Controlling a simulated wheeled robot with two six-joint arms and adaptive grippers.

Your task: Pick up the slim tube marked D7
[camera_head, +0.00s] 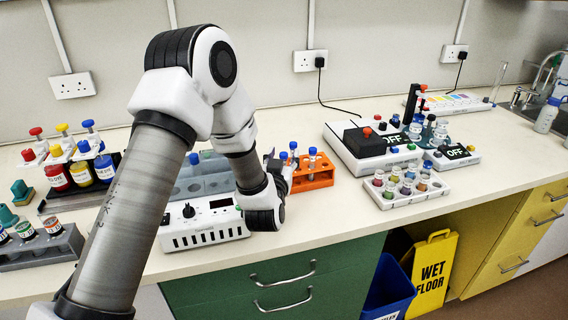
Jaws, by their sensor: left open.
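Slim tubes with blue caps (312,160) stand upright in an orange rack (322,181) near the middle of the bench. Their markings are too small to read, so I cannot tell which one is D7. My left gripper (284,170) is at the left end of the orange rack, beside the tubes, and is partly hidden by my own wrist. It is open, and I see nothing held in it. My right gripper is not in view.
A white device with knobs (205,231) stands under my left forearm. Left are bottles with coloured caps (58,175) and a grey rack (68,243). Right are a white vial rack (432,188) and a device marked OFF (345,157). The bench front between them is clear.

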